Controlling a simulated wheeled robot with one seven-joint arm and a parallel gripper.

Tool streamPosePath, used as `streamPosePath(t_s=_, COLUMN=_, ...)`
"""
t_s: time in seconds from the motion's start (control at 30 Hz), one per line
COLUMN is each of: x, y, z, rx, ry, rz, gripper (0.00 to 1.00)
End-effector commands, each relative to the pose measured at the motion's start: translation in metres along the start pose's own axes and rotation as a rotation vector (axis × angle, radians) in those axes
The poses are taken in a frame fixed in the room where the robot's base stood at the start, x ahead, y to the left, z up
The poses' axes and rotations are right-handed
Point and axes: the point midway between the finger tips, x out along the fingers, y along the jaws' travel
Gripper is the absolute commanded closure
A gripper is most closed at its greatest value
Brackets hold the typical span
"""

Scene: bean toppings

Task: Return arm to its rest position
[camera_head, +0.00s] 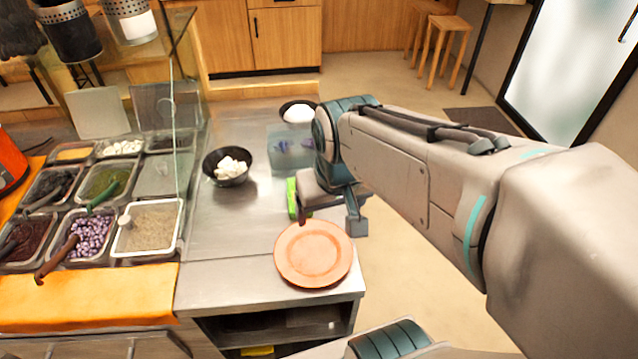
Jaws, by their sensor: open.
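An orange-pink plate (313,254) lies on the counter just in front of and below the gripper. A bright green object (292,198) is beside the gripper on its left, partly hidden; I cannot tell whether they touch.
A black bowl with white pieces (228,167) stands left of the arm. A clear container (291,160) and a dark bowl with white content (298,112) are behind the gripper. Trays of toppings (149,229) fill the left, beside a glass pane (174,130). Open floor lies right.

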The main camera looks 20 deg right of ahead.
Motion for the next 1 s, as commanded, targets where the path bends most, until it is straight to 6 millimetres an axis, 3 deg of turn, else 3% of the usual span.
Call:
streamPosePath(t_s=0.1, x=-0.004, y=0.000, z=0.017, rx=-0.015, ry=0.025, rz=-0.002, gripper=0.20)
streamPosePath(t_s=0.23, x=-0.005, y=0.000, z=0.025, rx=-0.024, ry=0.034, rz=-0.003, gripper=0.20)
streamPosePath(t_s=1.0, x=-0.005, y=0.000, z=0.025, rx=-0.024, ry=0.033, rz=-0.003, gripper=0.20)
